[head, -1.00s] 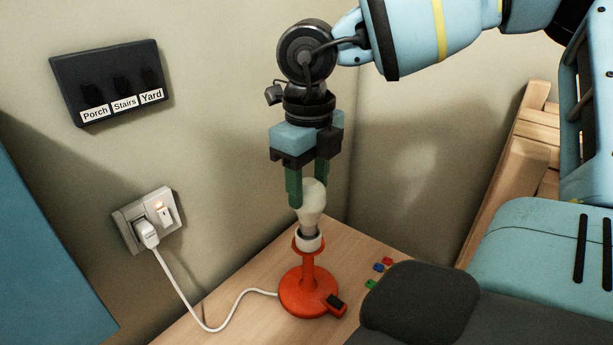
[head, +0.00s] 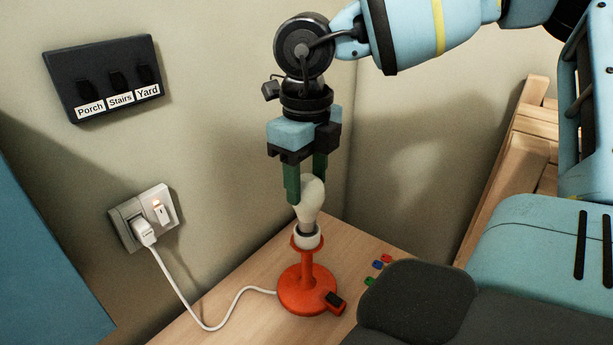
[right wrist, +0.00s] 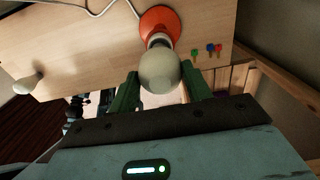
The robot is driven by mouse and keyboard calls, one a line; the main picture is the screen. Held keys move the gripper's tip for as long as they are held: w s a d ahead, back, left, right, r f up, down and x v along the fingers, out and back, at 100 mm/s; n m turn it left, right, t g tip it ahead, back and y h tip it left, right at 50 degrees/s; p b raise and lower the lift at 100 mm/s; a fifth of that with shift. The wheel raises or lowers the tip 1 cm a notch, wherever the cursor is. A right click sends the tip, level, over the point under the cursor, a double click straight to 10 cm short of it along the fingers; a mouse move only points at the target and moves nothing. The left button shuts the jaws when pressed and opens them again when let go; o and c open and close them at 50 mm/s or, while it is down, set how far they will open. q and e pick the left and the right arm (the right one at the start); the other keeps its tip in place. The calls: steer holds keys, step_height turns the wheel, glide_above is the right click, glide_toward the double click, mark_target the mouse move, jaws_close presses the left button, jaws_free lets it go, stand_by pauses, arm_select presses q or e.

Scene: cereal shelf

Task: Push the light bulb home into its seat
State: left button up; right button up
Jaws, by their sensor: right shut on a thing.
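The white light bulb (head: 308,203) stands upright over the white socket (head: 306,238) on top of the orange lamp stand (head: 306,290). A dark band shows between the bulb's glass and the socket. Whether the bulb is fully seated cannot be told. My right gripper (head: 306,190) points down from above and is shut on the bulb's glass, its green fingers on either side. In the right wrist view the bulb (right wrist: 159,71) sits between the two fingers, with the orange base (right wrist: 160,22) beyond it. My left gripper is not in view.
A white cord (head: 222,318) runs from the lamp to a plug in the wall outlet (head: 143,218). A black switch panel (head: 104,78) labelled Porch, Stairs, Yard is on the wall. Small coloured pieces (head: 378,265) lie right of the lamp on the wooden table (head: 240,270). Wooden slats (head: 520,140) stand at right.

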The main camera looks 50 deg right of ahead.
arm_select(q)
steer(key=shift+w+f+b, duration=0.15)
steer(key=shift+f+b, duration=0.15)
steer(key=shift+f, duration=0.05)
arm_select(e)
steer(key=shift+f, duration=0.55)
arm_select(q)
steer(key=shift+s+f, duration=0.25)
arm_select(e)
steer(key=shift+f, duration=0.3)
steer(key=shift+f+b, duration=0.3)
steer(key=shift+b, duration=0.1)
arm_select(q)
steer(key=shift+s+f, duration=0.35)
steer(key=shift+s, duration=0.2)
arm_select(e)
steer(key=shift+f, duration=0.1)
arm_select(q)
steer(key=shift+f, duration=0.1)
arm_select(e)
steer(key=shift+f, duration=0.15)
steer(key=o, duration=1.2)
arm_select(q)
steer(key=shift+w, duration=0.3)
arm_select(e)
steer(key=shift+o, duration=0.2)
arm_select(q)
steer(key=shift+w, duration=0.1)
